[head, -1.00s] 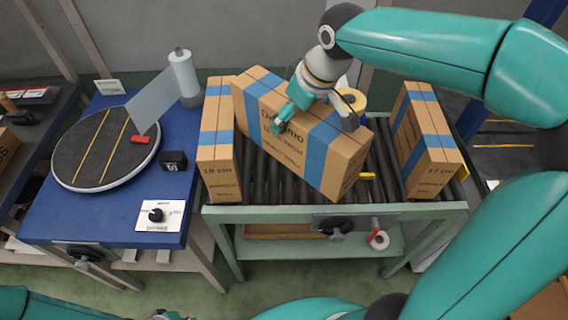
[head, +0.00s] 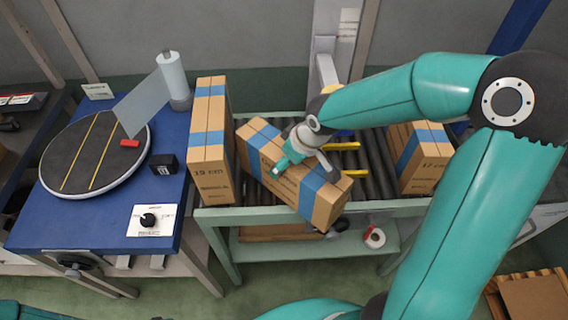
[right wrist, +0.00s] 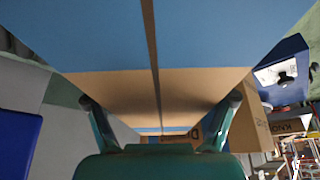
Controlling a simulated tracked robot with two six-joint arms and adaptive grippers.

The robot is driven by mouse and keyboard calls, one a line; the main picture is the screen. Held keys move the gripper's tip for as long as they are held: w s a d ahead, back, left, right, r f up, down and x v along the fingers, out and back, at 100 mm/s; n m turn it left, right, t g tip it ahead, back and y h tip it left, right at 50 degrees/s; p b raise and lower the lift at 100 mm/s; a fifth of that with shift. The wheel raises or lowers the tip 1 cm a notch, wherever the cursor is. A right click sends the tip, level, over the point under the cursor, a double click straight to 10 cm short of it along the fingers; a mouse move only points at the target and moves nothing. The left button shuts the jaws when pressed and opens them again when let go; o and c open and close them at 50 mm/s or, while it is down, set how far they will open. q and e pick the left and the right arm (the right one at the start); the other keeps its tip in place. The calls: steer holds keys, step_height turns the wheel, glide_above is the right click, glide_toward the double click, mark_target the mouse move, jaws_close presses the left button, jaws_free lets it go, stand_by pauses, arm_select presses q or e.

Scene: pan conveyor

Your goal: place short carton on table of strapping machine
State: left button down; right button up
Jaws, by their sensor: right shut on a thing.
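My right gripper (head: 300,152) is shut on a brown carton with blue bands (head: 285,185). The carton is tilted, its right end lower, and overlaps the front edge of the roller conveyor (head: 262,202) in the head view. Its printed size is hidden. In the right wrist view the fingers (right wrist: 163,115) lie on both sides of the carton (right wrist: 150,88), whose blue band fills the top. A carton marked 19 cm (head: 211,150) stands left of it, and one marked 17 cm (head: 425,160) stands right. Only a sliver of my left gripper (head: 168,317) shows. I cannot identify the strapping machine's table.
A blue table (head: 105,225) at the left bears a dark turntable (head: 90,160), a film roll (head: 174,78) and a control panel (head: 150,220). Bare rollers show between the held carton and the right one. A tape roll (head: 374,237) is on the lower shelf.

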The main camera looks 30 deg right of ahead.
steer(key=shift+f, duration=0.15)
steer(key=o, duration=1.6)
